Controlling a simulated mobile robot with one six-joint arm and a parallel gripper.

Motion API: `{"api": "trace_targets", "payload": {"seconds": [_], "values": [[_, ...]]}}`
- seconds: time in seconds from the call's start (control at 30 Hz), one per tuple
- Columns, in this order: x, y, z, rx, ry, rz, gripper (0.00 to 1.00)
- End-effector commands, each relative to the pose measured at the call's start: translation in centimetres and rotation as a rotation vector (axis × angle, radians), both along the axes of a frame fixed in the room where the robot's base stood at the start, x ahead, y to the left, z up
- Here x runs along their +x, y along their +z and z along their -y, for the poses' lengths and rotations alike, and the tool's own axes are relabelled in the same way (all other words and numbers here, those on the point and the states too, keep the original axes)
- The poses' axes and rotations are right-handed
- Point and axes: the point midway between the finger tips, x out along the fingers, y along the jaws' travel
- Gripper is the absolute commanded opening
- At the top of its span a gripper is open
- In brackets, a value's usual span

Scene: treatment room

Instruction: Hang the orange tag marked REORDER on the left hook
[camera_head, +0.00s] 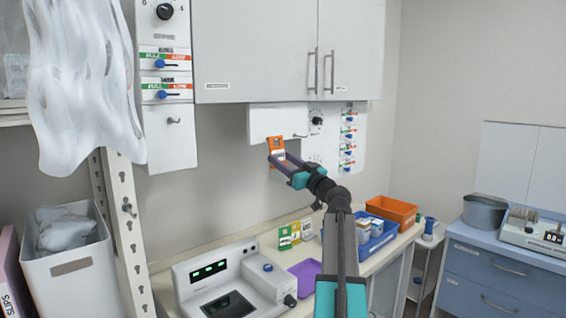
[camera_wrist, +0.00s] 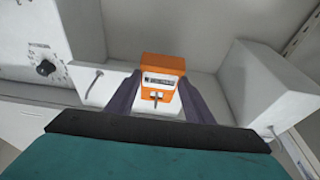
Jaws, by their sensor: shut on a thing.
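The orange tag (camera_head: 276,143) with a white label is held between the fingers of my gripper (camera_head: 279,160), in the air in front of the wall. It also shows in the wrist view (camera_wrist: 161,68), between the two dark fingers (camera_wrist: 160,95); its print is too small to read. The left hook (camera_head: 173,121) is a small metal peg on the lower front of the left white panel, empty. A second hook (camera_head: 299,135) sits on the white box under the cabinet, right of the tag. The tag is apart from both hooks.
A white wall cabinet (camera_head: 260,50) hangs above my gripper. A translucent sheet (camera_head: 80,80) hangs at the left. Below, the counter holds a grey device (camera_head: 230,280), a purple tray (camera_head: 305,270), a blue bin (camera_head: 372,243) and an orange bin (camera_head: 392,209).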

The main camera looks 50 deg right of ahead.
Motion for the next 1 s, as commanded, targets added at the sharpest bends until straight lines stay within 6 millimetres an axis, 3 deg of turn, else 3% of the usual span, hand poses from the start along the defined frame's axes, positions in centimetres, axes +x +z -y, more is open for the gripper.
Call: {"api": "trace_targets", "payload": {"seconds": [0.4,0.43,0.53,0.57,1.0], "values": [[-0.02,0.03,0.00,0.000,0.000,0.000,0.22],[-0.02,0.03,0.00,0.000,0.000,0.000,0.51],[-0.02,0.03,0.00,0.000,0.000,0.000,0.68],[-0.02,0.03,0.00,0.000,0.000,0.000,0.69],[-0.48,-0.23,-0.16,0.000,0.001,0.000,0.69]]}}
